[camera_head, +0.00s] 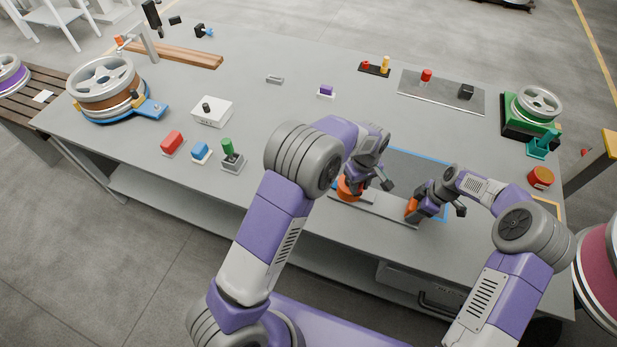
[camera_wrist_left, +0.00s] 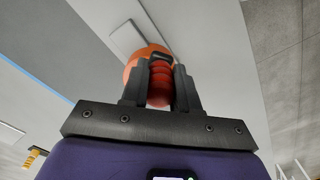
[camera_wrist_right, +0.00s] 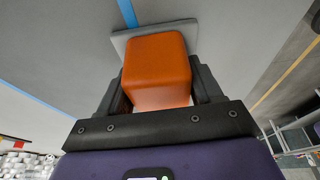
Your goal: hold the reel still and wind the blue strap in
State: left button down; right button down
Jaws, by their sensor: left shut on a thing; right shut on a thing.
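My left gripper (camera_head: 352,184) is shut on an orange ribbed knob (camera_wrist_left: 160,85), which stands in front of a rounder orange body on a light plate. My right gripper (camera_head: 416,205) is shut on an orange block (camera_wrist_right: 157,70) that rises from a grey plate. Both orange parts sit at a long grey strip (camera_head: 378,208) near the table's front edge. A reel with a brown winding (camera_head: 105,92) stands on a blue base at the far left, apart from both grippers. A green reel (camera_head: 534,110) stands at the right. I cannot make out a blue strap for certain.
A dark mat with a blue edge (camera_head: 420,168) lies behind my grippers. A red block (camera_head: 172,142), a blue block (camera_head: 200,151) and a green-handled lever (camera_head: 229,152) stand left of my left arm. A red round part (camera_head: 540,177) is at the right.

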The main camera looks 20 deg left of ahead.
pick_arm(q)
jog(key=shift+w+d+r, duration=0.1)
jog(key=shift+w+d, duration=0.15)
jog(key=shift+w, duration=0.3)
pick_arm(e)
jog(key=shift+s+f, duration=0.1)
jog(key=shift+s, duration=0.05)
pick_arm(q)
jog(key=shift+a, duration=0.1)
jog(key=shift+w+d, duration=0.25)
jog(key=shift+w, duration=1)
pick_arm(e)
jog(key=shift+d, duration=0.15)
pick_arm(q)
jog(key=shift+a, duration=0.1)
jog(key=shift+w, duration=0.1)
pick_arm(e)
jog(key=shift+d, duration=0.15)
pick_arm(q)
jog(key=shift+w+a, duration=0.25)
jog(key=shift+w, duration=0.35)
jog(key=shift+w+a, duration=0.25)
jog(key=shift+w, duration=0.3)
pick_arm(e)
jog(key=shift+f, duration=0.1)
pick_arm(q)
jog(key=shift+d, duration=0.2)
